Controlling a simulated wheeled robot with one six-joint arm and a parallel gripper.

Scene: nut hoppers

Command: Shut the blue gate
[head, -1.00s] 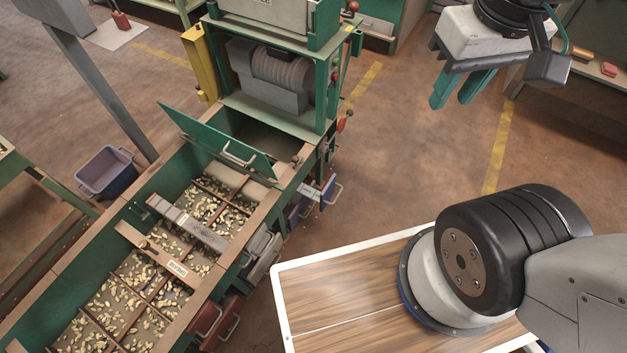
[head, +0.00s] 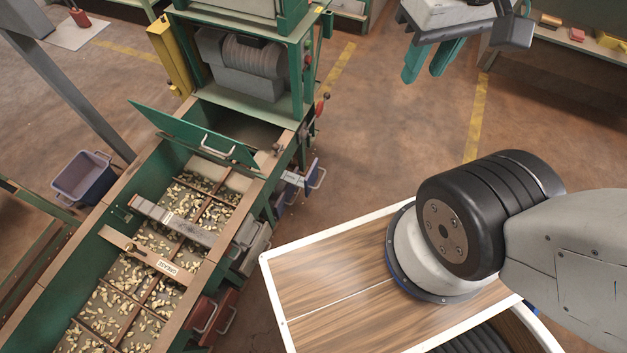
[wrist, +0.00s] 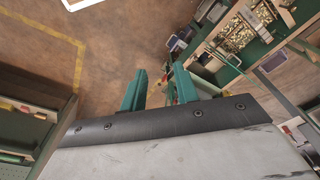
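The blue gate (head: 315,176) is on the right side of the hopper line, below the green machine. It has a pale handle and stands out from the hopper side on a pale slide (head: 293,178), so it looks open. My gripper (head: 424,76) is at the top right of the head view, high and well apart from the gate. Its two teal fingers are spread and empty, and the gap also shows in the wrist view (wrist: 160,78). I cannot pick out the blue gate clearly in the wrist view.
Grey gates (head: 251,243) and red gates (head: 216,317) with handles line the same side. A green lid (head: 190,133) stands tilted above the hopper of nuts. My wood-topped base is at the lower right. Open floor (head: 380,130) lies between the gate and my gripper.

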